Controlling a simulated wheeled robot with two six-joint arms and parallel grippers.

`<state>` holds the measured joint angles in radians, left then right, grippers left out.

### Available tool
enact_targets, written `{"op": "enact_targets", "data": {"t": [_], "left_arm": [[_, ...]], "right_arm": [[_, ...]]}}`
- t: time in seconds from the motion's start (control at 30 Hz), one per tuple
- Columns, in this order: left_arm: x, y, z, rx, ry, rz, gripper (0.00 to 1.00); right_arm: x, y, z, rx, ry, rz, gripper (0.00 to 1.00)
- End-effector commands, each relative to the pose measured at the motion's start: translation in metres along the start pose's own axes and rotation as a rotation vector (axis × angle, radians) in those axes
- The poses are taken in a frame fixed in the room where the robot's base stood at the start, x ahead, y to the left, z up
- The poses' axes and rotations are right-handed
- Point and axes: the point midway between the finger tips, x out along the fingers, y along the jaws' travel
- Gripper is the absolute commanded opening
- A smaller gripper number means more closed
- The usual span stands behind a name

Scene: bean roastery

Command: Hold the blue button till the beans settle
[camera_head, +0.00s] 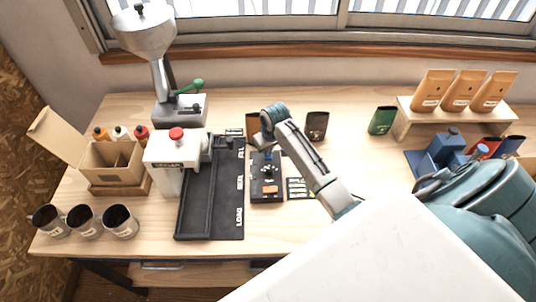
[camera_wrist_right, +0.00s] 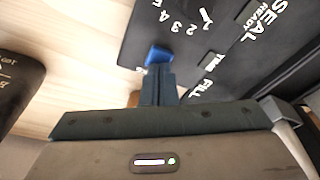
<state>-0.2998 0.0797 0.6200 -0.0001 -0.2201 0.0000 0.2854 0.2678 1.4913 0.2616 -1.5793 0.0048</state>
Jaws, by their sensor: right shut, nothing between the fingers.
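The blue button (camera_wrist_right: 158,56) sits at the edge of a black control panel (camera_wrist_right: 215,28) with a numbered dial. In the head view the panel (camera_head: 266,197) lies on the bench, and the blue button (camera_head: 269,155) is a small patch under my wrist. My right gripper (camera_wrist_right: 158,72) is shut and empty. Its fingertips meet the blue button in the wrist view; I cannot tell how far it is pressed. In the head view the right gripper (camera_head: 267,145) is over the panel's far end, partly hidden by the wrist. My left gripper is out of view. No loose beans are visible.
A black tray marked LOAD, SEAL and FILL (camera_head: 190,215) and a white sealer with a red knob (camera_head: 165,160) stand left of the panel. A metal hopper (camera_head: 148,38) stands behind them. Several mugs (camera_head: 86,221) stand front left. Bags (camera_head: 460,91) stand on a back-right riser.

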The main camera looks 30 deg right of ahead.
Motion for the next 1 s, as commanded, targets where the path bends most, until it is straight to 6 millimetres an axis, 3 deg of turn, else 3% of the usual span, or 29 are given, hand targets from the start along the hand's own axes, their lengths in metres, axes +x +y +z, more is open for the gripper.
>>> {"op": "enact_targets", "data": {"t": [0.37,1.0], "left_arm": [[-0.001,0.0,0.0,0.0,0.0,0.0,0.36],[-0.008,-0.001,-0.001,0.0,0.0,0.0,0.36]], "right_arm": [[-0.001,0.0,0.0,0.0,-0.002,0.0,0.0],[-0.053,0.0,-0.011,0.0,0.001,0.001,0.0]]}}
